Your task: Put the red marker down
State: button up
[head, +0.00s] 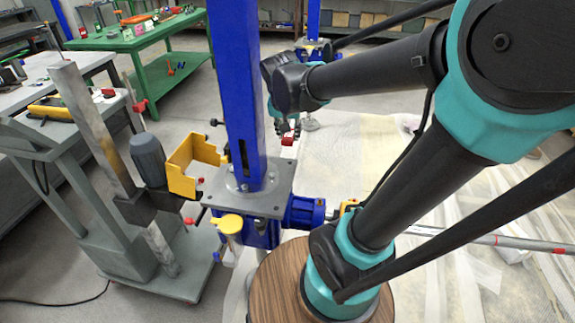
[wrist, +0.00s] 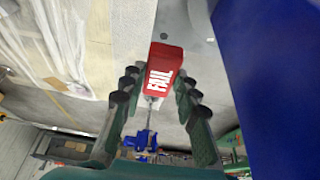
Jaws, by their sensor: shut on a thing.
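The red marker (wrist: 163,68) is a small red block with white lettering that seems to read "FAIL". In the wrist view it sits between the tips of my gripper (wrist: 159,82), which is shut on it. In the head view my gripper (head: 286,126) hangs just right of the blue column, with a bit of the red marker (head: 289,138) showing below the fingers. The marker appears held in the air, above the floor. Its far side is hidden.
A tall blue column (head: 235,80) stands close left of my gripper; it also fills the right of the wrist view (wrist: 265,80). A yellow bracket (head: 190,163) and a blue motor (head: 305,212) flank its base. A green table (head: 140,45) stands behind. Plastic sheeting (head: 350,150) covers the floor.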

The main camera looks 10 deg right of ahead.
aim_at(289, 169)
notch_tip(289, 169, down, 12)
jog(key=shift+f, duration=0.1)
dwell(0.6)
jog(key=o, duration=0.8)
jog(key=shift+f, duration=0.15)
jog(key=shift+o, duration=0.4)
jog(key=v, duration=1.2)
jog(key=s+d+f+n+y, duration=0.1)
jog(key=s+d+f+n, duration=0.1)
jog(key=s+d+f, duration=0.1)
jog(key=s+d+f+n, duration=0.2)
jog(key=s+f, duration=0.3)
jog(key=f, duration=0.3)
jog(key=shift+d+y, duration=0.4)
jog(key=shift+d, duration=0.25)
jog(key=shift+f, duration=0.1)
